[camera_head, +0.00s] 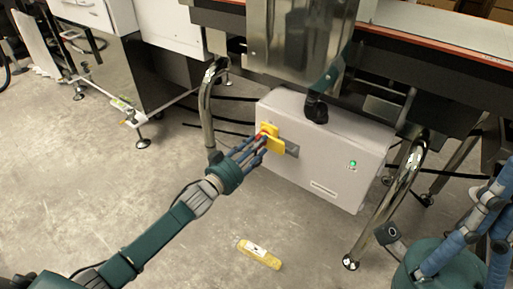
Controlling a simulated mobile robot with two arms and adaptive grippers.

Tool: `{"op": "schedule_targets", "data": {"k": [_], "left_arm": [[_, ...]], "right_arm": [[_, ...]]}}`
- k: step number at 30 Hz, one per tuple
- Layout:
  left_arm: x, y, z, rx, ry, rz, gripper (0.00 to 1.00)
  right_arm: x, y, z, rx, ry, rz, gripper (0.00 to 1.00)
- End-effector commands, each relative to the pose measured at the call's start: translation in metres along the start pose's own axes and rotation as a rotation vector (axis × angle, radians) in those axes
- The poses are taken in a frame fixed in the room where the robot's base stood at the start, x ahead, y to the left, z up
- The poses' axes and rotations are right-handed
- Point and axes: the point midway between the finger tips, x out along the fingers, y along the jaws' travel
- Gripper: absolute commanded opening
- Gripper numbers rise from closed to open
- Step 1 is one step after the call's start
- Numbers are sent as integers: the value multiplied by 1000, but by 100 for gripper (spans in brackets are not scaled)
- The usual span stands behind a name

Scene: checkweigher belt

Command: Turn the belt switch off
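The belt switch (273,146) is a red knob on a yellow plate, mounted on the front of a light grey control box (325,160) under the machine. My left gripper (260,143) reaches it from the lower left, its blue fingers extended with their tips at the red knob. The fingers partly cover the knob, so its angle and whether they grip it cannot be told. A small green lamp (352,163) is lit on the right side of the box. Parts of my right arm and hand, teal and blue, show at the lower right; their finger opening is unclear.
A bottle with yellow contents (259,254) lies on the concrete floor below the box. Chrome legs (207,105) stand left of the box and another (392,205) to its right. The dark conveyor frame (440,85) overhangs above. The floor in front is otherwise mostly clear.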

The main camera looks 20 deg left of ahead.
Motion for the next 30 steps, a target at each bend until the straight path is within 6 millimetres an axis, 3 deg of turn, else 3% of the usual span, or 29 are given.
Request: {"op": "schedule_targets", "data": {"k": [8, 15, 30], "left_arm": [[2, 0, 0, 0, 0, 0, 40], [2, 0, 0, 0, 0, 0, 0], [2, 0, -3, -58, 0, 0, 0]], "right_arm": [[0, 0, 0, 0, 2, 0, 0], [0, 0, 0, 1, 1, 0, 0], [8, 0, -2, 1, 0, 0, 0]]}}
